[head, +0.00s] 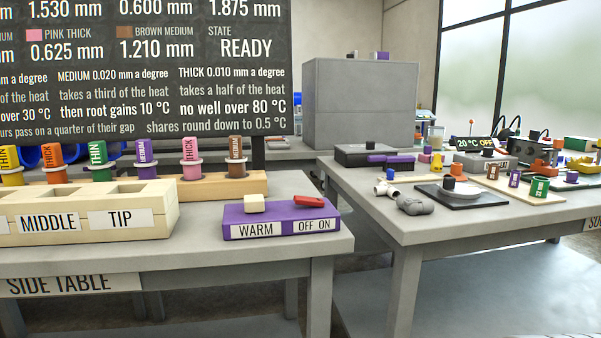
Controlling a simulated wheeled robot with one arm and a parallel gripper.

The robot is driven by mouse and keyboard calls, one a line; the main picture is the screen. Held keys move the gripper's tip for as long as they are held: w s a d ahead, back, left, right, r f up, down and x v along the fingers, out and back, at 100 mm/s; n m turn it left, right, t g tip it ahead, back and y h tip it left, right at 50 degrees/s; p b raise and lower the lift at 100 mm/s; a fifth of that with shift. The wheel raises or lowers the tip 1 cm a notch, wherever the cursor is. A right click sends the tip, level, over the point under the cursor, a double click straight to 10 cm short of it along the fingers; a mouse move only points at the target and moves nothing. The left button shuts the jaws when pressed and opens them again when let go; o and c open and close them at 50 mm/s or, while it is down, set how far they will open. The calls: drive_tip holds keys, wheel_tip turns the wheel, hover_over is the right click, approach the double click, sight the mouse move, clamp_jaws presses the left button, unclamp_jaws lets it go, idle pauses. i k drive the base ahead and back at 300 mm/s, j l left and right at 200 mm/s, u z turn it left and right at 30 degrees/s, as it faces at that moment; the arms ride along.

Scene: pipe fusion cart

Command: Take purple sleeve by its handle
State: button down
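A purple sleeve (146,153) marked MEDIUM stands upright on the wooden rack at the back of the side table, between a green THIN sleeve (98,155) and a pink THICK one (191,152). It has a pale flange around it low down. A smaller purple labelled piece (514,177) stands on a pale board on the right table, beside a green labelled piece (540,187). I cannot tell a handle clearly on either. My gripper is not in view.
On the side table are a cream block (90,199) marked MIDDLE and TIP, and a purple WARM box (272,227) with a red switch (309,201). A gap separates this table from the cluttered right table (410,228). A large grey cabinet (360,103) stands behind.

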sight(145, 164)
drive_tip(key=u, duration=1.5)
